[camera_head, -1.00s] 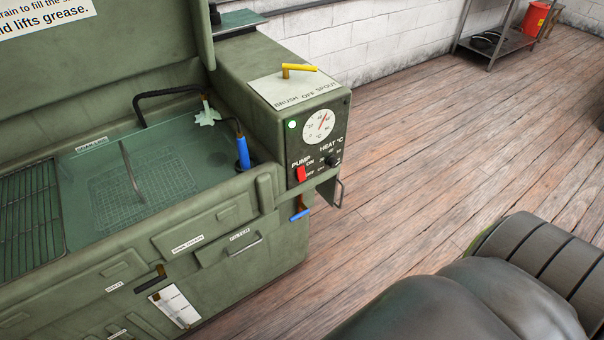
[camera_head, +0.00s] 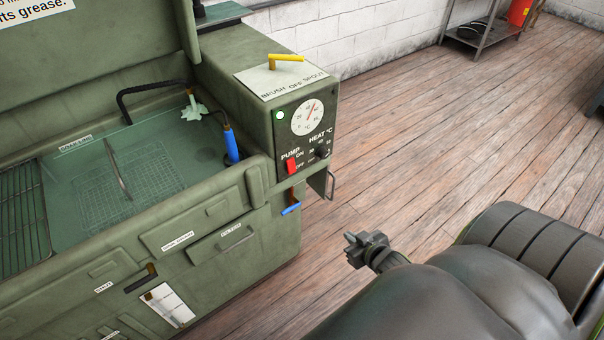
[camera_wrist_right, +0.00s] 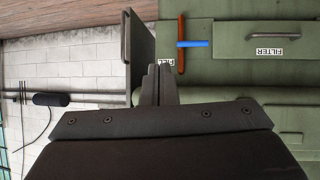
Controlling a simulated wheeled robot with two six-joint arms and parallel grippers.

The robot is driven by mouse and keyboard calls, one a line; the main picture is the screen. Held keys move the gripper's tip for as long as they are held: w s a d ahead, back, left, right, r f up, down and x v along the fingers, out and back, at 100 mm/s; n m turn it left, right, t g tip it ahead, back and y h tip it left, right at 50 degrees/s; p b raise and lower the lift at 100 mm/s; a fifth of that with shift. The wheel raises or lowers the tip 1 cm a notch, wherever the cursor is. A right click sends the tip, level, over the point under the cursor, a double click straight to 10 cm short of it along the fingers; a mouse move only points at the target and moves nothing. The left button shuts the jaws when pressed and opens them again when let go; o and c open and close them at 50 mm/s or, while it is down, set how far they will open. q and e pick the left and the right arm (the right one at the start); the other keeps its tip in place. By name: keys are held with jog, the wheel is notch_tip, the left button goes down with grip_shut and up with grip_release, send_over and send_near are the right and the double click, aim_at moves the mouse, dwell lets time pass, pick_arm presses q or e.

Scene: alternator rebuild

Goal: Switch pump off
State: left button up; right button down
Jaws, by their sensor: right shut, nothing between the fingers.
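The red pump switch (camera_head: 291,167) is on the dark control panel (camera_head: 314,143) at the end of the green parts washer (camera_head: 226,68). It sits between the PUMP label and the ON and OFF marks; I cannot tell its position for sure. A green lamp (camera_head: 280,115) glows on the panel. My right gripper (camera_head: 351,240) is shut and empty, below and to the right of the panel and apart from it. In the right wrist view its fingers (camera_wrist_right: 158,84) are together beside the washer's side. My left gripper is not in view.
A heat knob (camera_head: 321,151) is right of the switch, with a dial (camera_head: 307,117) above. A yellow lever (camera_head: 286,58) is on top. The wooden floor to the right is open.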

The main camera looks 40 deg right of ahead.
jog(key=w+a+r+t+y, duration=0.1)
jog(key=w+a+r+t, duration=0.1)
jog(key=r, duration=0.6)
jog(key=w+a+r+n+t+y, duration=0.1)
jog(key=w+a+r, duration=0.1)
jog(key=r, duration=0.6)
jog(key=shift+a+t, duration=0.15)
jog(key=shift+t, duration=0.25)
jog(key=shift+r, duration=0.1)
jog(key=b, duration=0.3)
send_near(291, 166)
jog(key=w+d+f, duration=0.1)
jog(key=w+f, duration=0.3)
jog(key=w, duration=0.2)
jog(key=shift+f, duration=0.15)
